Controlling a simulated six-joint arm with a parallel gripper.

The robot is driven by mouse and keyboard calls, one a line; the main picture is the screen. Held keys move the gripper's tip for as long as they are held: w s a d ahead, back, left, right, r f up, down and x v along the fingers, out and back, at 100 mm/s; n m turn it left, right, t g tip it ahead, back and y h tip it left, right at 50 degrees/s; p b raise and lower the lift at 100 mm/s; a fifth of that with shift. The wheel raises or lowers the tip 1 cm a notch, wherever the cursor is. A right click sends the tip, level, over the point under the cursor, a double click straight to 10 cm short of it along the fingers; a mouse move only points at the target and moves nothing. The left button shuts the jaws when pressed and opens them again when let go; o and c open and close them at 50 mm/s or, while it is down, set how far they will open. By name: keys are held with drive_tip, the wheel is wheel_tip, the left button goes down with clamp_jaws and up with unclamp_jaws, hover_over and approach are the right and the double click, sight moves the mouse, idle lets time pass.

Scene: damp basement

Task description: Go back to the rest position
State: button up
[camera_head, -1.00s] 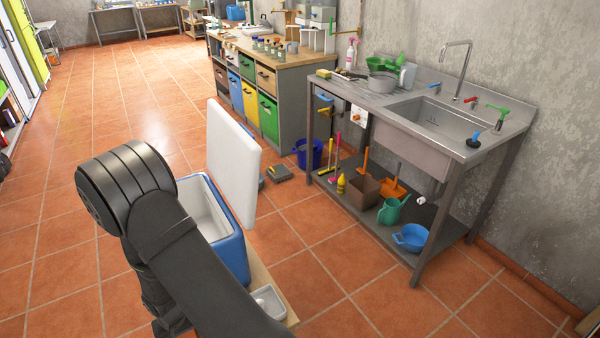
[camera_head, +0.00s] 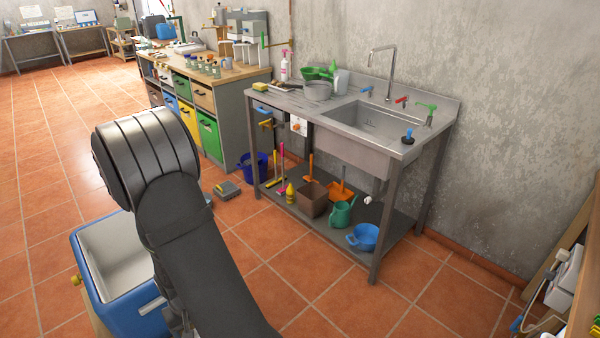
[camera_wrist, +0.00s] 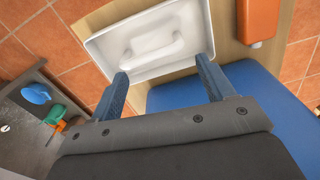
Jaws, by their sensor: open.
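My gripper (camera_wrist: 162,67) is open in the wrist view, its two blue fingers apart. A white tray-like piece with a raised handle-like shape (camera_wrist: 150,42) lies just beyond the fingertips on a pale wooden board; I see nothing held. Below and right of it is a blue surface (camera_wrist: 255,105). In the head view my dark arm (camera_head: 170,190) rises in the foreground and hides its own gripper. An open blue cooler with a white inside (camera_head: 105,275) stands at the lower left, partly behind my arm.
A steel sink table (camera_head: 365,125) stands right of my arm, with a blue basin (camera_head: 363,237) on its lower shelf. A workbench with coloured drawers (camera_head: 205,120) is behind. An orange box (camera_wrist: 258,20) sits on the board.

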drive_tip(key=w+d+r+m, duration=0.2)
drive_tip(key=w+d+m, duration=0.4)
drive_tip(key=w+d, duration=1.1)
drive_tip(key=d, duration=0.3)
drive_tip(key=shift+d+r, duration=0.2)
drive_tip(key=shift+d, duration=0.15)
drive_tip(key=shift+w, duration=0.1)
